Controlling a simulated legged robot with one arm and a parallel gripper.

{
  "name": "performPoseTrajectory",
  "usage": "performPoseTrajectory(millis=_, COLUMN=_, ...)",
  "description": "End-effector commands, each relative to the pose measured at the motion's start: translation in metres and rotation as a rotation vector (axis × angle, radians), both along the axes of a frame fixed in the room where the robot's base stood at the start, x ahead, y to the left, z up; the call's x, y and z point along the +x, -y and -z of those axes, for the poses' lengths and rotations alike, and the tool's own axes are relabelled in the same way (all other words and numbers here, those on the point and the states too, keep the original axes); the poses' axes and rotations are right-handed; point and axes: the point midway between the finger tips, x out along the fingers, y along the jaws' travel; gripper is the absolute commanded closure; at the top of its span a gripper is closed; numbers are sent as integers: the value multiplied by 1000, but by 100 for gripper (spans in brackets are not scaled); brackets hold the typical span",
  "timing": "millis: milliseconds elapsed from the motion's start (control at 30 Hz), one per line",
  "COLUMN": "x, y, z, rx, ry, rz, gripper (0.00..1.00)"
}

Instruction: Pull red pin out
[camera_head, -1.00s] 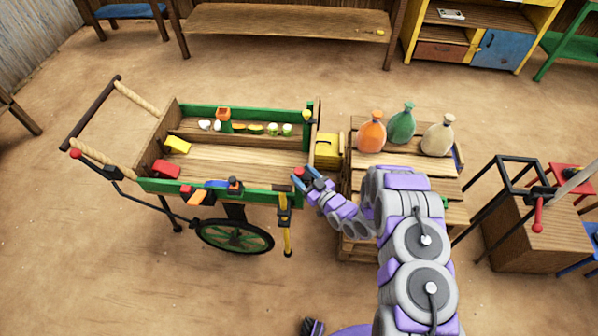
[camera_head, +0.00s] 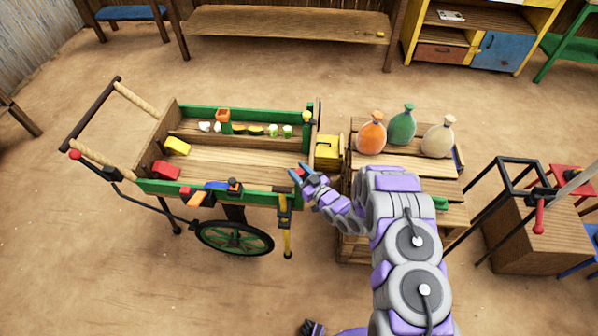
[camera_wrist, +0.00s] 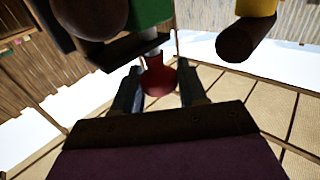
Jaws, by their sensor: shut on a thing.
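The red pin (camera_wrist: 159,77) shows in the wrist view as a dark red, flared knob between my two fingers, with a pale shank above it reaching toward a green and dark part of the cart. In the head view a small red bit of the pin (camera_head: 299,171) shows at the cart's right front corner. My gripper (camera_head: 300,170) is shut on the pin there; the fingers also show in the wrist view (camera_wrist: 160,88). The wooden cart (camera_head: 230,165) has green rails and a spoked wheel. I cannot tell how much of the shank is still inside its hole.
A yellow-handled tool (camera_head: 287,240) hangs at the cart's right front, close to my gripper. A slatted wooden stand (camera_head: 400,160) to the right carries orange, green and beige sacks (camera_head: 404,125). A wooden block with a black frame (camera_head: 535,240) stands farther right. Open floor lies in front.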

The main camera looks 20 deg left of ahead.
Motion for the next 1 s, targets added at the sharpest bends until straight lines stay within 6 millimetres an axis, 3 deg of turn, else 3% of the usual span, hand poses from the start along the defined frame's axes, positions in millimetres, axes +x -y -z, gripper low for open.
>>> performPoseTrajectory(millis=200, x=0, y=0, z=0, rx=-1, ry=1, rz=1, gripper=100)
performPoseTrajectory(millis=467, x=1, y=0, z=-3, rx=-1, ry=1, rz=2, gripper=100)
performPoseTrajectory(millis=733, x=0, y=0, z=-42, rx=1, ry=4, rz=0, gripper=100)
performPoseTrajectory(millis=1000, x=0, y=0, z=-48, rx=5, ry=8, rz=1, gripper=100)
